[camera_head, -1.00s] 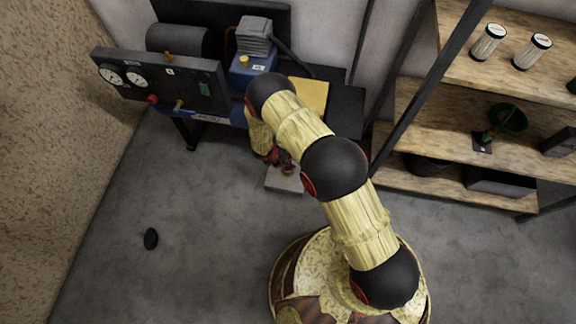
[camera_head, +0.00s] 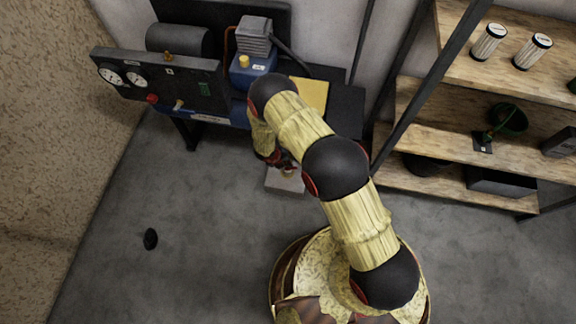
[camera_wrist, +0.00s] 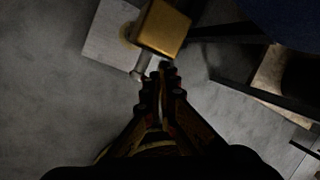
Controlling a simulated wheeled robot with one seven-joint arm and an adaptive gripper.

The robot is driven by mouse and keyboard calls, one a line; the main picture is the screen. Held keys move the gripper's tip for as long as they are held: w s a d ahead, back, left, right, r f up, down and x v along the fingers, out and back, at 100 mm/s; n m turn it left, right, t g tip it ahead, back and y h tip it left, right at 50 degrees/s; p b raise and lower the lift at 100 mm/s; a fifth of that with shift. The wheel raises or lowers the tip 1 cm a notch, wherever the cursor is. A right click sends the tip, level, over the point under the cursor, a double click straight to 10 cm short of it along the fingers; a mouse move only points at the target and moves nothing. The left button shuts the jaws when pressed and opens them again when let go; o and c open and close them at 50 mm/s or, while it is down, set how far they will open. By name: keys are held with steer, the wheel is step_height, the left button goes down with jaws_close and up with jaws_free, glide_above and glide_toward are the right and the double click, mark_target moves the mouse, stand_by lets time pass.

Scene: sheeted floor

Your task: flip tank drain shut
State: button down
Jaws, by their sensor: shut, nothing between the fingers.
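In the wrist view a brass drain block (camera_wrist: 164,27) hangs at the top centre, with a short grey lever (camera_wrist: 142,64) sticking down from its lower left. My gripper (camera_wrist: 161,70) is shut and empty. Its fingertips are just below the block and close to the right of the lever; I cannot tell whether they touch it. In the head view my gripper (camera_head: 288,171) is low beside the bench, over a pale plate. The tank (camera_head: 225,118) is a blue shape under the bench, partly hidden by the panel and my arm. The drain is hidden there.
A pale square plate (camera_head: 285,181) lies on the floor; it also shows in the wrist view (camera_wrist: 107,36). A gauge panel (camera_head: 160,80) and bench stand at the wall. Wooden shelves (camera_head: 470,125) stand right.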

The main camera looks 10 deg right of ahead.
steer(key=shift+s+d+f, duration=0.3)
steer(key=shift+d+f, duration=0.2)
steer(key=shift+d, duration=0.2)
steer(key=shift+s+d+f, duration=0.25)
steer(key=shift+d+f, duration=0.2)
steer(key=shift+d, duration=0.25)
stand_by(1.9)
steer(key=shift+a, duration=0.1)
steer(key=w+a+r+p, duration=0.2)
steer(key=a+r, duration=0.1)
steer(key=a, duration=0.2)
steer(key=shift+a+r, duration=0.2)
steer(key=shift+r, duration=0.2)
stand_by(0.7)
steer(key=shift+w, duration=0.1)
steer(key=a+r, duration=0.1)
steer(key=w+a+p, duration=0.1)
steer(key=a+r+p, duration=0.1)
steer(key=a, duration=0.1)
steer(key=shift+w+r, duration=0.2)
steer(key=shift+r, duration=0.1)
stand_by(0.3)
stand_by(0.5)
